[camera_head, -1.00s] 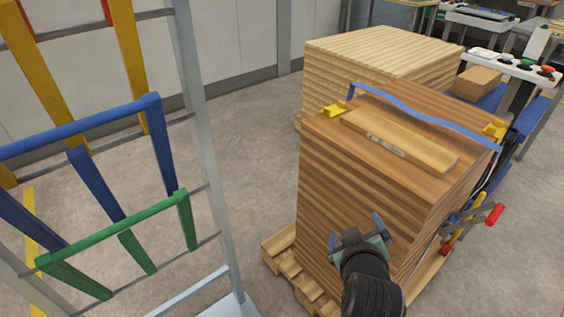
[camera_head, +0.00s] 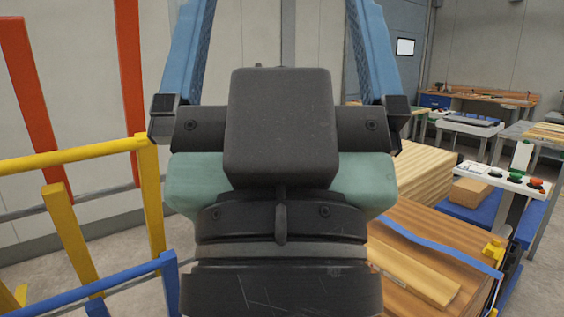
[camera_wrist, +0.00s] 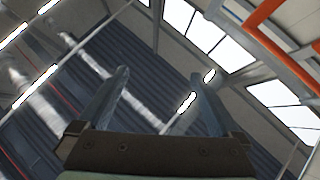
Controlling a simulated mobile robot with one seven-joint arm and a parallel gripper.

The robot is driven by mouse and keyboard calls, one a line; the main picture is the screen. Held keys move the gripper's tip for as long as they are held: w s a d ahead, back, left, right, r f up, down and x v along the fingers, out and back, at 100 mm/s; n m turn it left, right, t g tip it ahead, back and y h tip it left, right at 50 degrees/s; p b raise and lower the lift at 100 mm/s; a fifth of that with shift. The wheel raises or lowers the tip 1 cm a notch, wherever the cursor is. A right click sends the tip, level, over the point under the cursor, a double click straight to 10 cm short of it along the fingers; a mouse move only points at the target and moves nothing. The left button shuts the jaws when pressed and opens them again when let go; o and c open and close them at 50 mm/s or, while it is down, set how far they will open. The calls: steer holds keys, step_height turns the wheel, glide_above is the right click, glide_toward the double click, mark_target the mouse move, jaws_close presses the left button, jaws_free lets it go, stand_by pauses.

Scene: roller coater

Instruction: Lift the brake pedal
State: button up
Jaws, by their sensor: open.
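I cannot make out the brake pedal in either current view. My gripper (camera_head: 278,15) fills the middle of the head view, close to the camera and pointing upward. Its two blue fingers are spread wide apart with nothing between them. In the wrist view my gripper (camera_wrist: 159,74) is also open and empty, facing the ceiling, its lamps and the roof windows. My gripper hides the centre of the scene, including much of the wood stack (camera_head: 455,233).
A rack with red, yellow and blue frames (camera_head: 85,155) stands at the left. A second, paler wood stack (camera_head: 425,170) is behind the near one. A blue strap (camera_head: 440,245) crosses the near stack. A control panel with buttons (camera_head: 503,178) stands at the right.

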step_height(320, 180, up, 12)
steer(key=p, duration=1)
steer(key=shift+r, duration=0.25)
